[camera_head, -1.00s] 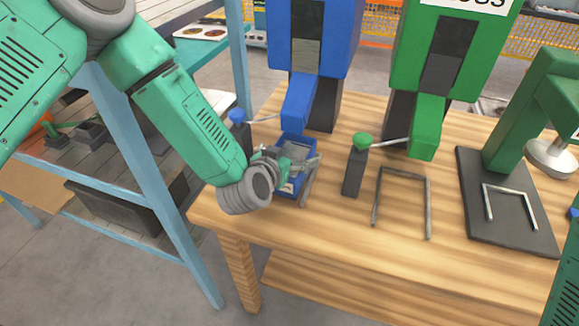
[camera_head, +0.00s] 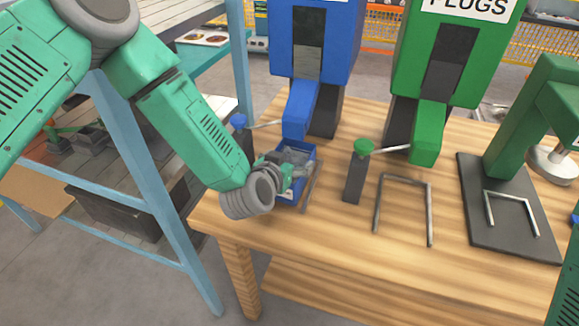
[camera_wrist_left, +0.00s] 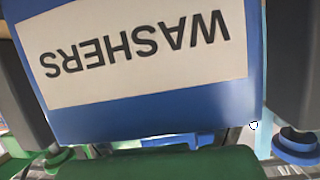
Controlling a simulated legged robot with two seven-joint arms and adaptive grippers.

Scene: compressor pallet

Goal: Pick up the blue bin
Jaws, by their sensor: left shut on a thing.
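The blue bin (camera_head: 300,158) sits on the wooden table below the spout of the blue dispenser (camera_head: 313,40). Grey contents show inside it. My left gripper (camera_head: 286,174) is at the bin's near left side and is shut on it. The fingers are small here and partly merge with the bin. In the left wrist view a large blue surface with a white label reading WASHERS (camera_wrist_left: 135,55), upside down, fills most of the picture. My right gripper is not in view; only a green arm part shows at the right edge.
The green PLUGS dispenser (camera_head: 445,45) stands to the right. A post with a green knob (camera_head: 363,147), a metal frame (camera_head: 403,181) and a dark-based green press (camera_head: 505,205) stand on the wooden table (camera_head: 330,245). A blue-framed rack (camera_head: 140,170) is left of the table.

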